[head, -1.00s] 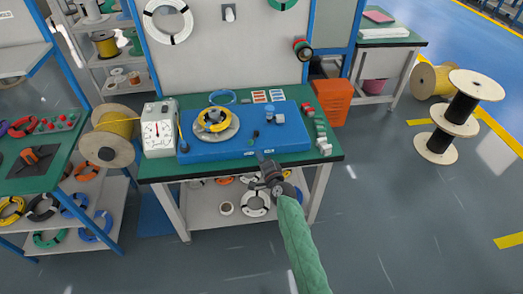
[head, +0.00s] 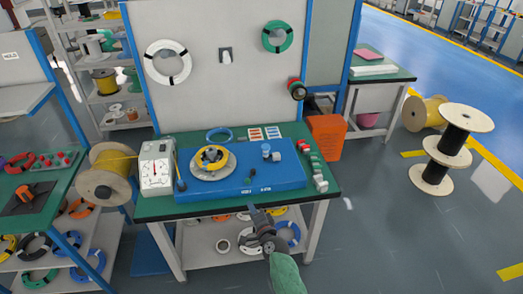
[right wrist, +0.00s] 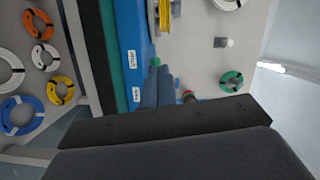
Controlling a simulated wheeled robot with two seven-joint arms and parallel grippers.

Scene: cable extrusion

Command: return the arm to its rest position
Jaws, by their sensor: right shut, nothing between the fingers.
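My right gripper (head: 253,210) is in front of the green-topped workbench, near its front edge in the head view. Its fingers are shut with nothing between them. In the right wrist view the closed fingers (right wrist: 158,87) show near the middle, with the blue machine beyond them. My right arm comes up from the bottom of the head view in a green sleeve. My left gripper is not in the head view.
A blue machine (head: 215,195) with a yellow cable coil (head: 211,157) stands on the green workbench (head: 150,207). A white gauge box (head: 157,168) is at its left. Cable coils lie on the shelf below. An orange bin (head: 327,136) and a black spool (head: 452,138) stand to the right, with open floor in front.

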